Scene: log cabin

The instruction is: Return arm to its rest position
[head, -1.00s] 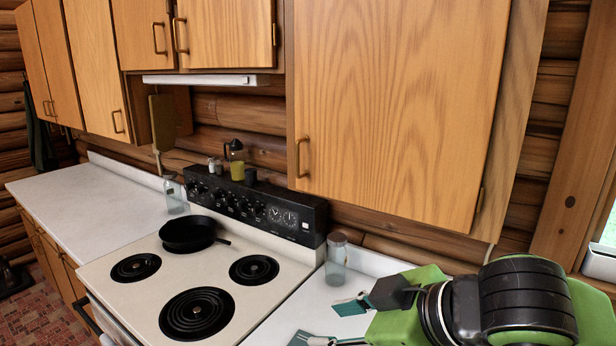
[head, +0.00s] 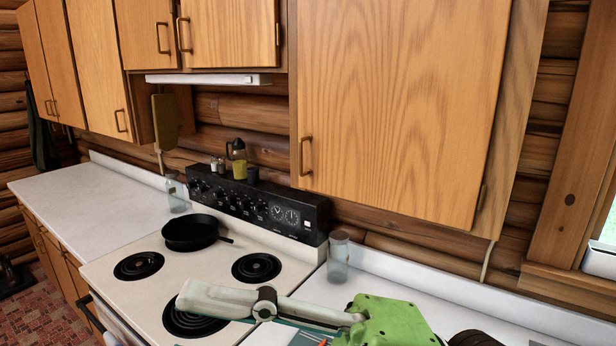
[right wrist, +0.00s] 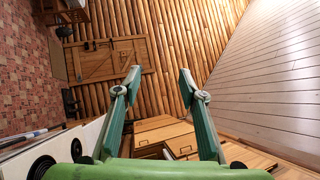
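My right gripper (head: 225,312) comes in from the lower right in the head view, its fingers pointing left over the front right of the stove and the counter beside it. One pale finger crosses part of the front burner (head: 190,322). The other finger is mostly cut off by the bottom edge. In the right wrist view the right gripper (right wrist: 160,77) has its two teal fingers spread apart with nothing between them. My left gripper is not in view.
A black pan (head: 190,233) sits on the stove's back left burner. Glass jars stand on the counter left of the stove (head: 177,196) and right of it (head: 338,257). A large wall cabinet (head: 400,110) hangs over the right counter. The left counter (head: 95,190) is mostly clear.

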